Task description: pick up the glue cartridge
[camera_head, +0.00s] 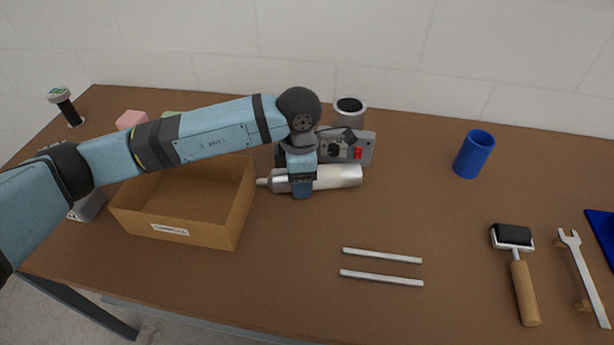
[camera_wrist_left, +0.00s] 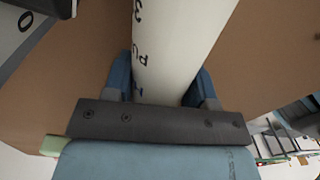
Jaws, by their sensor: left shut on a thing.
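The glue cartridge (camera_head: 338,176) is a white cylinder with a narrow nozzle pointing left. It lies on its side just right of the cardboard box in the head view. My left gripper (camera_head: 303,190) comes down over its middle and is shut on it. In the left wrist view the cartridge (camera_wrist_left: 178,45) runs between the two blue fingers, with dark lettering on its side. I cannot tell whether it touches the table. My right gripper is not in view.
An open cardboard box (camera_head: 190,232) with a label stands left of the cartridge. A grey device (camera_head: 362,150) with a red switch and a grey cup (camera_head: 350,112) are close behind. Two metal bars (camera_head: 382,278) lie in front. A blue cup (camera_head: 473,155), a roller (camera_head: 520,275) and a wrench (camera_head: 584,280) are at right.

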